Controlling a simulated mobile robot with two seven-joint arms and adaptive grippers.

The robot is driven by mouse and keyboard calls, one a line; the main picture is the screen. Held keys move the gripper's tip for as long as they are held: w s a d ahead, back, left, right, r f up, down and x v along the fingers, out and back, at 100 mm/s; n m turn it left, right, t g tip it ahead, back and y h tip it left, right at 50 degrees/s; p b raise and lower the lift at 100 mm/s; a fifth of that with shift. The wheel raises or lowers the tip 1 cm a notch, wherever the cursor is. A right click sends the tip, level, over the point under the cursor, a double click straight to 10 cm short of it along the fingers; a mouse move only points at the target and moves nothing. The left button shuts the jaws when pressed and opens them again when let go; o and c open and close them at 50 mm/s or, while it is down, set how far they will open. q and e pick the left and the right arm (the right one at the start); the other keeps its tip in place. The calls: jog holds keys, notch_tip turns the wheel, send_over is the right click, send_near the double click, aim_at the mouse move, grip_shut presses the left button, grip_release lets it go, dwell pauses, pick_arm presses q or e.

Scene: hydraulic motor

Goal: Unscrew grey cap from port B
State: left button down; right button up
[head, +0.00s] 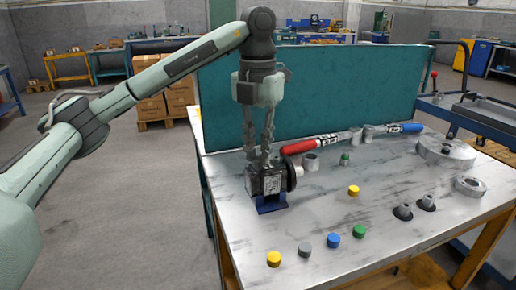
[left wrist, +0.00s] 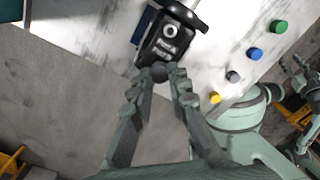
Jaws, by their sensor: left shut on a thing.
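The black hydraulic motor (head: 266,183) stands on a blue base (head: 271,204) at the left part of the metal table. It also shows in the left wrist view (left wrist: 168,45), with a light ring-shaped port on its face. My left gripper (head: 264,158) points down over the motor's top. In the left wrist view its fingertips (left wrist: 161,76) are closed around a small dark grey round cap (left wrist: 159,73) at the motor's edge. Whether its thread is still engaged cannot be seen. Port letters are unreadable. Part of my right arm shows at the wrist view's right edge, its fingers unclear.
Loose yellow (head: 273,258), grey (head: 305,248), blue (head: 333,240) and green (head: 359,231) caps line the front of the table (head: 400,225). Another yellow cap (head: 353,190) lies behind. Red-handled (head: 298,147) and blue-handled (head: 411,128) tools lie near the teal panel (head: 330,85).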

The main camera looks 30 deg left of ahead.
pick_arm(q)
jog(key=c, duration=1.6)
grip_release()
jog(key=shift+c, duration=0.2)
jog(key=m, duration=1)
jog(key=shift+c, duration=0.4)
